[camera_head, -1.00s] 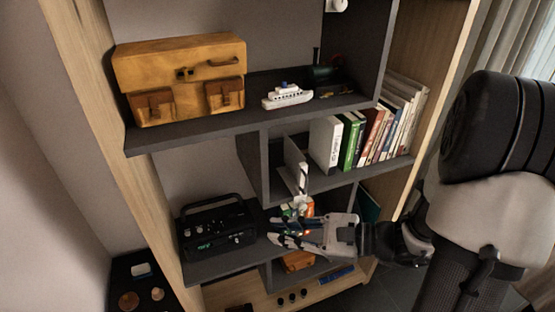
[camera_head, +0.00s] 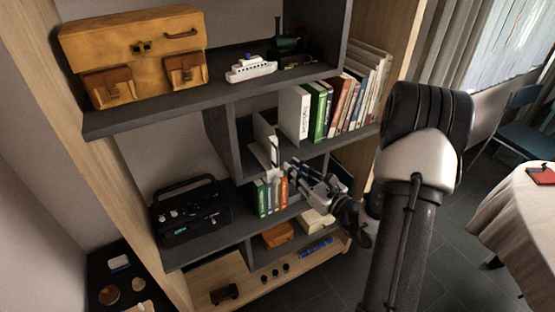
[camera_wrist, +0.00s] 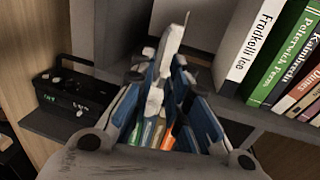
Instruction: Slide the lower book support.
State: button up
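A short row of green, white and orange books (camera_head: 270,195) stands on the lower shelf; part of it shows between my fingers in the wrist view (camera_wrist: 152,130). My gripper (camera_head: 290,170) is beside and just above the right end of this row, reaching in from the right. Its fingers are apart in the wrist view (camera_wrist: 165,78), with books visible through the gap. A pale upright book support (camera_head: 264,138) stands above, left of the upper books. I cannot clearly make out a separate lower support; my gripper covers the space right of the orange book.
The upper books (camera_head: 325,108) stand close above my gripper. A dark shelf board (camera_head: 305,155) and divider bound the space. A black radio (camera_head: 190,212) stands left of the lower books. An orange box (camera_head: 277,235) lies below.

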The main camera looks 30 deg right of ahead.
aim_at(278, 165)
jog(key=b+x, duration=0.1)
jog(key=x, duration=0.6)
jog(key=shift+w, duration=0.35)
jog(key=shift+c, duration=0.2)
grip_shut()
